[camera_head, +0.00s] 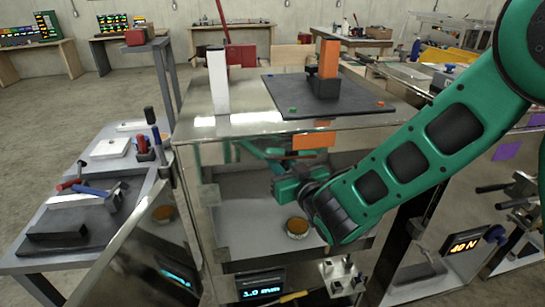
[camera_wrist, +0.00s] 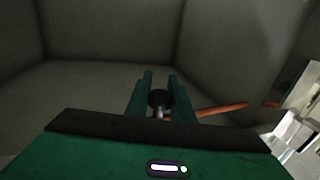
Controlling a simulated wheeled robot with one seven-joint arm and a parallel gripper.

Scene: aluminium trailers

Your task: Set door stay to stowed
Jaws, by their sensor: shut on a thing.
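In the wrist view, my gripper (camera_wrist: 160,84) has its two green fingers closed around a dark round knob (camera_wrist: 159,98). An orange rod (camera_wrist: 215,109), which looks like the door stay, runs right from beside the knob towards a bright metal edge. The exact join of knob and rod is hidden by my fingers. In the head view, my gripper (camera_head: 284,186) is inside the open front of the shiny metal box (camera_head: 205,185), below its top edge. A thin reddish bar (camera_head: 293,156) shows just above it. The grip itself is too small to tell there.
A small round bowl-like part (camera_head: 297,229) sits on the box floor near my wrist. A dark mat (camera_head: 285,100) with an orange-and-black fixture (camera_head: 328,70) lies on top. A reflective panel (camera_head: 130,255) slopes out at lower left, beside a tool table (camera_head: 105,215).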

